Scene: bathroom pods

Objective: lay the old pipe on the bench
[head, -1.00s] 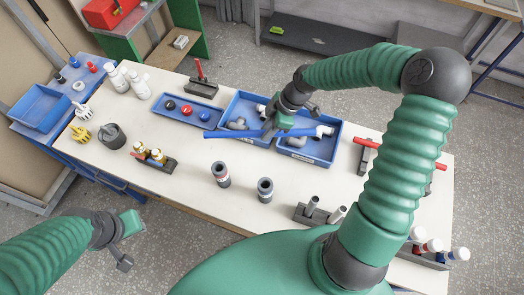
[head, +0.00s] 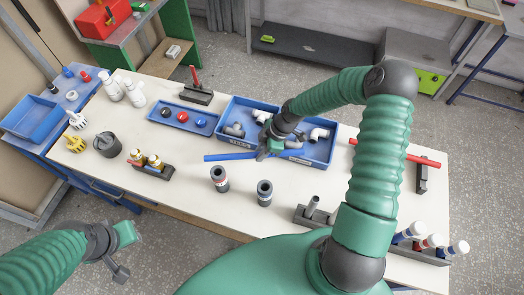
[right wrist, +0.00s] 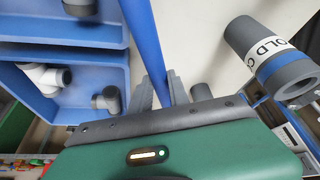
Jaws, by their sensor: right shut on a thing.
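A long blue pipe (head: 228,157) is in my right gripper (head: 268,152), which is shut on it. The pipe runs sideways along the near edge of the blue divided tray, over the white bench top (head: 330,185). I cannot tell whether it touches the bench. In the right wrist view the pipe (right wrist: 147,45) passes between the fingers (right wrist: 160,92), beside the blue tray. No mark shows whether this is the old pipe. My left gripper (head: 120,255) hangs at the lower left, off the bench, with no object visible in it; its opening is unclear.
The blue divided tray (head: 232,143) holds grey and white fittings. Two grey sleeves (head: 219,179) (head: 265,193) stand in front of the pipe. A red pipe (head: 424,161) lies on supports at right. Bare bench shows between the sleeves and the front-left holder (head: 152,171).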

